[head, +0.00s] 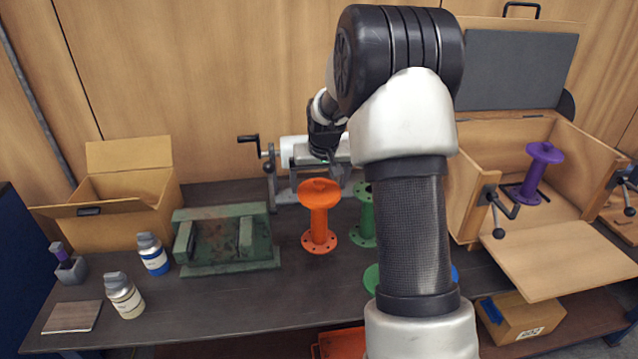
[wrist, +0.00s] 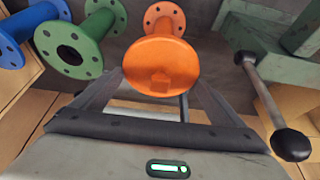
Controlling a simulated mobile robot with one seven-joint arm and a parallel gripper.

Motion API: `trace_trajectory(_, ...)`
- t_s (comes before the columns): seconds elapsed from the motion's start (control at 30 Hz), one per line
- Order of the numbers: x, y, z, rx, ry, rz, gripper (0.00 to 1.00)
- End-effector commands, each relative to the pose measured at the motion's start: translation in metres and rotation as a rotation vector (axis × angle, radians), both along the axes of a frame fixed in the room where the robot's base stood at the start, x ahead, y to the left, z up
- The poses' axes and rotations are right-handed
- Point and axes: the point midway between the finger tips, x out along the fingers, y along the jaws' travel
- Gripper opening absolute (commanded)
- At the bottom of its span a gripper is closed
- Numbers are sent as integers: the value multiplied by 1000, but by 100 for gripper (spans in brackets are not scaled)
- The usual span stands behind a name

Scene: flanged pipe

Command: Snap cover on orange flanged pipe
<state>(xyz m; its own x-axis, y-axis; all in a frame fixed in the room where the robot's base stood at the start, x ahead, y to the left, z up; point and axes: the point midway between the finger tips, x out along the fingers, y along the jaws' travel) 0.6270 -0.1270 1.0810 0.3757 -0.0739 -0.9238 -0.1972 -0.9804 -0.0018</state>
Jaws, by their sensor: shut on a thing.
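The orange flanged pipe (head: 319,222) stands upright on the table, its holed lower flange flat on the top; it also shows in the wrist view (wrist: 165,18). The upper flange is hidden, so I cannot tell whether the cover is seated. My gripper (wrist: 160,84) is shut on the cover, with a finger at either side. In the head view my gripper (head: 331,167) is just behind and above the pipe top.
A green flanged pipe (head: 364,213) stands close to the right, partly behind my arm. A clamp machine with a crank (head: 249,139) is behind. A green metal fixture (head: 228,240) is at left. A purple pipe (head: 536,170) stands in an open wooden box.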

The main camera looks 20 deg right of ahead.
Motion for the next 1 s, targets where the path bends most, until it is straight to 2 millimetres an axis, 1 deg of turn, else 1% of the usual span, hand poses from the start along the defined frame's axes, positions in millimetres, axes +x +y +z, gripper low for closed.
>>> trace_trajectory(0.5, 0, 0, -5, 0, 0, 0, 72)
trace_trajectory(1.0, 0, 0, -5, 0, 0, 0, 72)
